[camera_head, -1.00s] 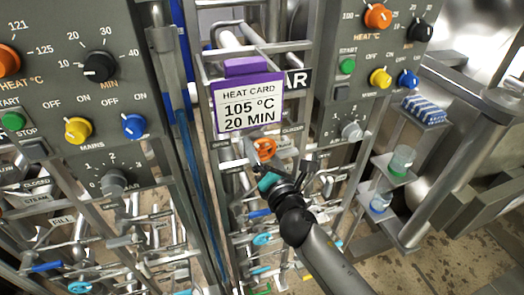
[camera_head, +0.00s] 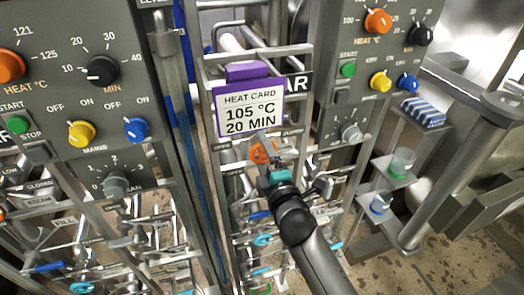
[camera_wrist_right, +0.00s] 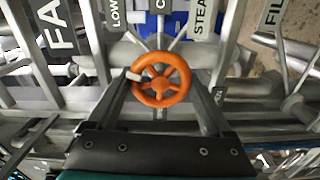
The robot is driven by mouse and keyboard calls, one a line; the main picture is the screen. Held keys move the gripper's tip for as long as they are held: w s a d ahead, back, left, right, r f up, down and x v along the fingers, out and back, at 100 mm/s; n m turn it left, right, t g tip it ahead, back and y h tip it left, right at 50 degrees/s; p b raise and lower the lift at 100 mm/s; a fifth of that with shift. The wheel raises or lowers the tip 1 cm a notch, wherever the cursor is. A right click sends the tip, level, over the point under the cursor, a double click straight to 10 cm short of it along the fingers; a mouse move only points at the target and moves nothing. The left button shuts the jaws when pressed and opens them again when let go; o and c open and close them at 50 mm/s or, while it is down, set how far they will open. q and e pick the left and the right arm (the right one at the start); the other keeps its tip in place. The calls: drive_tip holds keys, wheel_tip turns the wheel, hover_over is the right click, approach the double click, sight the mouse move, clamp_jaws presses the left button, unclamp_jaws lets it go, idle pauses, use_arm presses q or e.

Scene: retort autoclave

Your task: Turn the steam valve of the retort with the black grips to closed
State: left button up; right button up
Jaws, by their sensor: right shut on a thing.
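The steam valve's orange handwheel (camera_head: 263,152) sits on the pipework below the purple heat card, partly hidden by my right gripper. In the right wrist view the whole orange wheel (camera_wrist_right: 161,92) shows, with a pale tab at its left edge. My right gripper (camera_wrist_right: 161,100) has one finger at each side of the wheel and is shut on it. In the head view my right gripper (camera_head: 268,163) comes up from below, its teal part toward me. Labels starting "LOW", "C" and "STEA" stand behind the wheel, cut off. I see no black grips clearly. My left gripper is out of view.
The heat card (camera_head: 249,110) reads 105 °C, 20 MIN and hangs just above the wheel. Control panels stand left (camera_head: 85,90) and right (camera_head: 365,75). Pipes and bars crowd the wheel. A shelf with a jar (camera_head: 402,162) is at the right.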

drive_tip(key=m+p, duration=0.1)
drive_tip(key=m, duration=0.2)
drive_tip(key=shift+r+m, duration=0.1)
drive_tip(key=shift+m, duration=0.3)
drive_tip(key=m+p, duration=0.1)
drive_tip(key=m, duration=0.2)
drive_tip(key=shift+m, duration=0.3)
drive_tip(key=m+p, duration=0.1)
drive_tip(key=m, duration=0.2)
drive_tip(key=shift+r, duration=0.1)
drive_tip(key=shift+d+m+p, duration=0.1)
drive_tip(key=shift+m+p, duration=0.45)
drive_tip(key=shift+m, duration=1.15)
drive_tip(key=o, duration=1.1)
drive_tip(key=shift+o, duration=0.2)
drive_tip(key=v, duration=1.5)
drive_tip(key=shift+b, duration=0.4)
